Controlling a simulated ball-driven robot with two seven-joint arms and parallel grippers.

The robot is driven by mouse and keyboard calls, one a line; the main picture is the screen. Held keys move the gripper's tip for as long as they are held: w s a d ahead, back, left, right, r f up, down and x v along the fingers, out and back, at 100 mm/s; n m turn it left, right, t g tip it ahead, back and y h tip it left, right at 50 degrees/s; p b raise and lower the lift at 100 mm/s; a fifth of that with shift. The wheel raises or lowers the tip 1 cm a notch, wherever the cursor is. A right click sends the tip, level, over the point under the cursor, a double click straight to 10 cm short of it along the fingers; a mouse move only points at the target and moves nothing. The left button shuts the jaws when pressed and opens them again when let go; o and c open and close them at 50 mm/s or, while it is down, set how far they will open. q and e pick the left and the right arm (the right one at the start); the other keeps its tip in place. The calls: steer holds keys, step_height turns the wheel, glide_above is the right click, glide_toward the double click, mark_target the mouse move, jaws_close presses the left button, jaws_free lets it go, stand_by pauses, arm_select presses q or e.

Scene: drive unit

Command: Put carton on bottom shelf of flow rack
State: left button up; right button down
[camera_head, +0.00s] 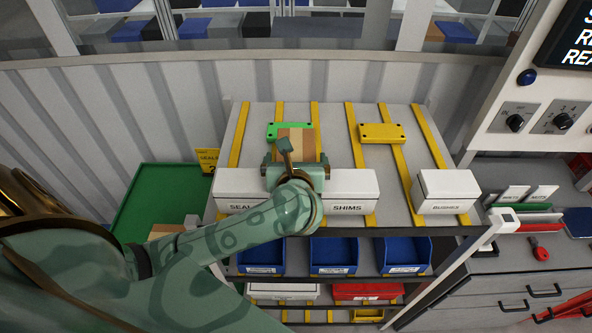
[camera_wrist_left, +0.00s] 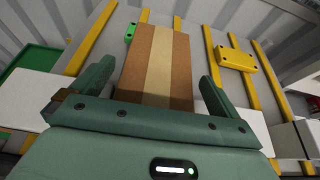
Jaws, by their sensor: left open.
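A brown carton (camera_head: 298,140) with a paler tape strip is at the top shelf of the flow rack (camera_head: 337,150), behind the white boxes. In the left wrist view the carton (camera_wrist_left: 152,60) lies between the fingers of my left gripper (camera_wrist_left: 155,82). The fingers are open, with a visible gap on the right side. In the head view my left gripper (camera_head: 297,165) reaches over the white boxes and hides part of the carton. The rack's bottom shelf (camera_head: 318,317) shows only partly, low in the picture. My right gripper is not in view.
Green (camera_head: 272,130) and yellow (camera_head: 381,133) parts lie behind. Blue bins (camera_head: 333,256) fill the middle shelf. A red bin (camera_head: 367,291) and a green container (camera_head: 150,190) are nearby.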

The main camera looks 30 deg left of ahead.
arm_select(q)
steer(key=b+x, duration=0.1)
steer(key=x, duration=0.2)
steer(key=shift+s, duration=0.1)
steer(key=shift+s+d, duration=0.1)
steer(key=shift+d, duration=0.05)
steer(key=shift+c, duration=0.7)
steer(key=shift+r, duration=0.1)
steer(key=c, duration=1.6)
